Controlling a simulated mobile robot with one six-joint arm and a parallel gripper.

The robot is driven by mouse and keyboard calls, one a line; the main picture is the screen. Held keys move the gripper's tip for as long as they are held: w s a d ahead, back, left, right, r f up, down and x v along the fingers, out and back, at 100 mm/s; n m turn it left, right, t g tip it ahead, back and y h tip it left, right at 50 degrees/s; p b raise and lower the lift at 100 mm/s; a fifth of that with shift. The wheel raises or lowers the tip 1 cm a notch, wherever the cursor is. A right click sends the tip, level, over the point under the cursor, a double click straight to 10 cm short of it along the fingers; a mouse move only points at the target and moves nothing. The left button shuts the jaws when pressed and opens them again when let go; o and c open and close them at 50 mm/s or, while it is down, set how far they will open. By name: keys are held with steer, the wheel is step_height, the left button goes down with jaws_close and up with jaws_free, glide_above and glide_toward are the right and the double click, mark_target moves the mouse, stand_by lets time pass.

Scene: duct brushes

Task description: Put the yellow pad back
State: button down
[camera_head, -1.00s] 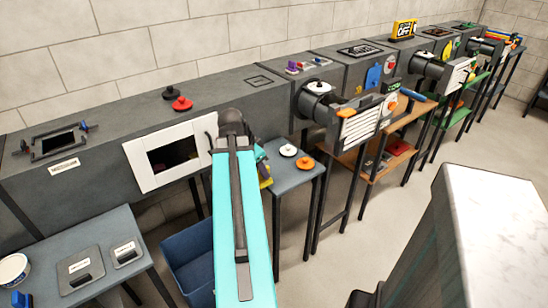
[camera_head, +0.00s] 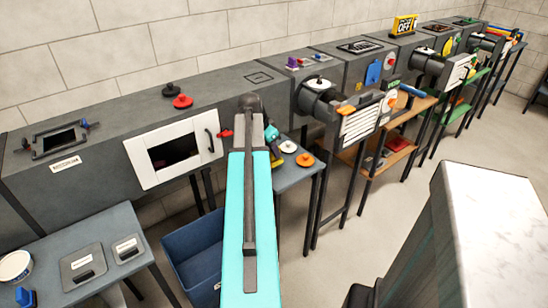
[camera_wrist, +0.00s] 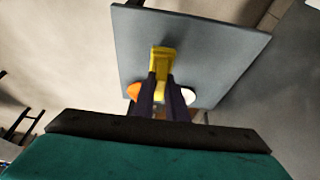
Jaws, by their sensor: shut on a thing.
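The yellow pad (camera_wrist: 163,62) is held between the two dark fingers of my gripper (camera_wrist: 163,85) in the wrist view. It shows in front of the small grey table top (camera_wrist: 205,45); I cannot tell whether it touches the top. In the head view my gripper (camera_head: 275,158) is mostly hidden by my arm, above the left part of the grey side table (camera_head: 292,177). The pad is not clear in that view.
On the grey table are a white disc (camera_head: 288,147) and an orange disc (camera_head: 305,160), to the right of my gripper. A blue bin (camera_head: 190,255) stands left below. The duct with its white-framed opening (camera_head: 143,167) is behind.

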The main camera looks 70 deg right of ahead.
mark_target(274, 158)
steer(key=shift+d, duration=0.25)
steer(key=shift+f, duration=0.15)
steer(key=shift+f, duration=1.6)
steer(key=shift+f, duration=0.15)
steer(key=c, duration=1.8)
jaws_free()
steer(key=shift+o, duration=0.2)
steer(key=v, duration=1.2)
steer(key=shift+s, duration=0.2)
